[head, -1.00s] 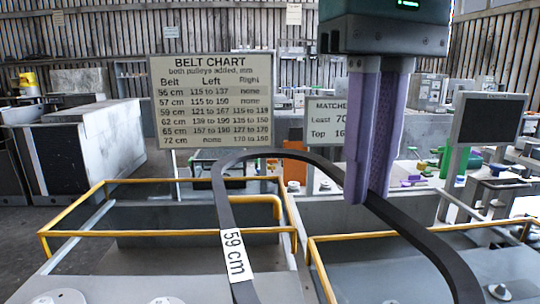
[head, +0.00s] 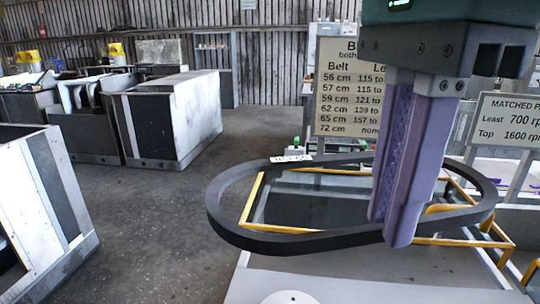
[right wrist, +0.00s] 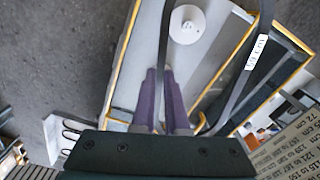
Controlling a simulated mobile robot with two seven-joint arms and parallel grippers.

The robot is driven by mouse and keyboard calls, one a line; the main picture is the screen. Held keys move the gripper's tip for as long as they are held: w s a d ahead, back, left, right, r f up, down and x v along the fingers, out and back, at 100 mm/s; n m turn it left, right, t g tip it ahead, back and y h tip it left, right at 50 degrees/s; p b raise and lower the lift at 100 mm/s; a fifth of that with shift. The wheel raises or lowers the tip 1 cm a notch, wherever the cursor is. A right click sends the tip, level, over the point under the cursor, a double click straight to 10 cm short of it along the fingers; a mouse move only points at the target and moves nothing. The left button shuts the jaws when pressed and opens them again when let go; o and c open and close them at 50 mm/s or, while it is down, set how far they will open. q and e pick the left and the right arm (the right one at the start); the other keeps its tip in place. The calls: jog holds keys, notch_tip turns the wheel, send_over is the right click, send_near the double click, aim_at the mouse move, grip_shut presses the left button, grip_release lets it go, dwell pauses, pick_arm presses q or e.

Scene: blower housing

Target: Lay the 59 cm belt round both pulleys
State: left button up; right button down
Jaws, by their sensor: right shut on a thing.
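The black 59 cm belt (head: 300,243) hangs in the air as a wide, roughly level oval loop, with its white label (head: 290,158) on the far side in the head view. My right gripper (head: 395,228) is shut on the belt's near strand, its purple fingers pointing down. In the right wrist view the belt (right wrist: 163,45) runs up from between the fingers (right wrist: 160,75), and the label reads 59 cm (right wrist: 257,52). A white round disc (head: 290,298), seemingly a pulley, shows partly at the bottom edge and whole in the right wrist view (right wrist: 187,24). No second pulley is clear. My left gripper is out of view.
A yellow-railed housing (head: 255,195) lies under the belt, with a grey top (head: 330,275) in front. The belt chart (head: 335,125) stands behind it, and a speed sign (head: 508,120) is at right. Grey floor (head: 120,220) is open at left, with machine cabinets (head: 185,115) beyond.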

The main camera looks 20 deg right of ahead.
jog(key=f+m+b, duration=0.1)
jog(key=f+b, duration=0.2)
jog(key=f, duration=0.2)
jog(key=f+m+b, duration=0.1)
jog(key=f+b, duration=0.2)
jog(key=f, duration=0.3)
jog(key=f+m+b, duration=0.1)
jog(key=f+b, duration=0.3)
jog(key=f, duration=0.2)
jog(key=shift+s+a+m, duration=0.15)
jog(key=shift+s+m, duration=0.15)
jog(key=shift+s, duration=0.1)
jog(key=shift+f+b, duration=0.45)
jog(key=shift+b, duration=0.15)
jog(key=shift+f+b, duration=0.1)
jog(key=shift+b, duration=0.25)
